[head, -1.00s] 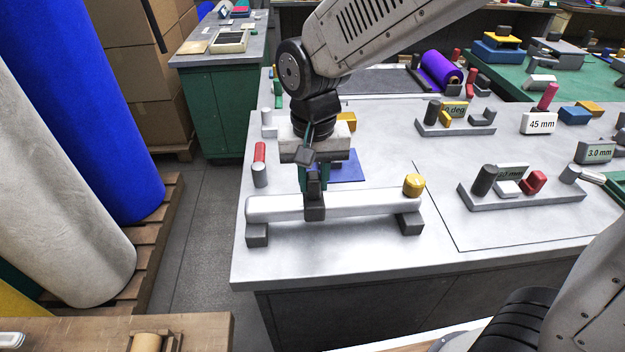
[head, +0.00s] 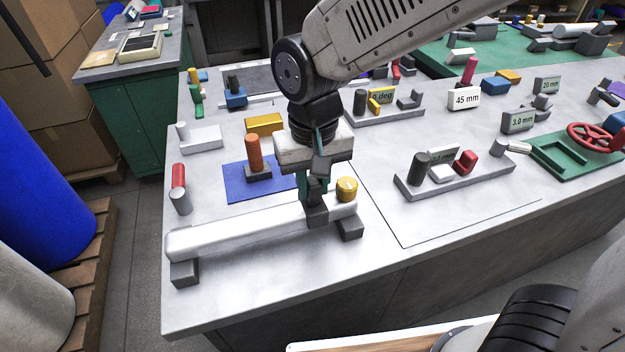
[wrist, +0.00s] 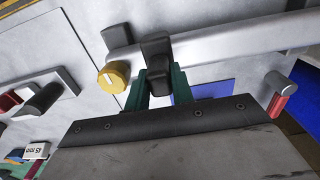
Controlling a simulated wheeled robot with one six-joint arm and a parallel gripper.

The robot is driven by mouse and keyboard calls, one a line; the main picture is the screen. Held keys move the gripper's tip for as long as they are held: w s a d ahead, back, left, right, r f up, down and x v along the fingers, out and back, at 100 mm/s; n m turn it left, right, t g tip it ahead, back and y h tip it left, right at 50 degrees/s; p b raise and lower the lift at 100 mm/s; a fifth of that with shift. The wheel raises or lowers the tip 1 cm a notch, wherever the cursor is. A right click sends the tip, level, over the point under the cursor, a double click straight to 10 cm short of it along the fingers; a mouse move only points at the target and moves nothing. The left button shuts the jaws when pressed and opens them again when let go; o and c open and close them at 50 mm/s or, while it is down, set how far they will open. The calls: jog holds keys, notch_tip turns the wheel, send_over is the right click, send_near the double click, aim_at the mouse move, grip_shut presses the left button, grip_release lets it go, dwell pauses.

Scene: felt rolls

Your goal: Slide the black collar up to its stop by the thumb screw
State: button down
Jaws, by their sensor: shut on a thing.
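The black collar (head: 317,214) sits around the pale round bar (head: 235,228), close to the bar's right end in the head view. The yellow thumb screw (head: 347,188) stands on that end, just right of the collar. My gripper (head: 314,186) comes down from above and is shut on the collar's upper part. In the wrist view, the green fingers (wrist: 160,84) hold the collar (wrist: 156,52) from both sides. The thumb screw (wrist: 114,74) is just left of it there, with a narrow gap seeming to show. Contact with the stop cannot be made out.
Dark feet (head: 349,229) carry the bar on the grey bench. A blue mat (head: 240,182) with an orange-topped peg (head: 254,152) lies behind it. A red-topped post (head: 179,178) stands behind the bar's left end. A fixture rail (head: 455,182) is to the right.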

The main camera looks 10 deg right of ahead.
jog(key=c, duration=1.6)
grip_release()
jog(key=shift+d, duration=0.15)
jog(key=o, duration=0.4)
jog(key=shift+w+d, duration=0.1)
jog(key=shift+d, duration=0.05)
jog(key=shift+r, duration=0.25)
notch_tip(320, 180, up, 7)
jog(key=shift+r, duration=0.2)
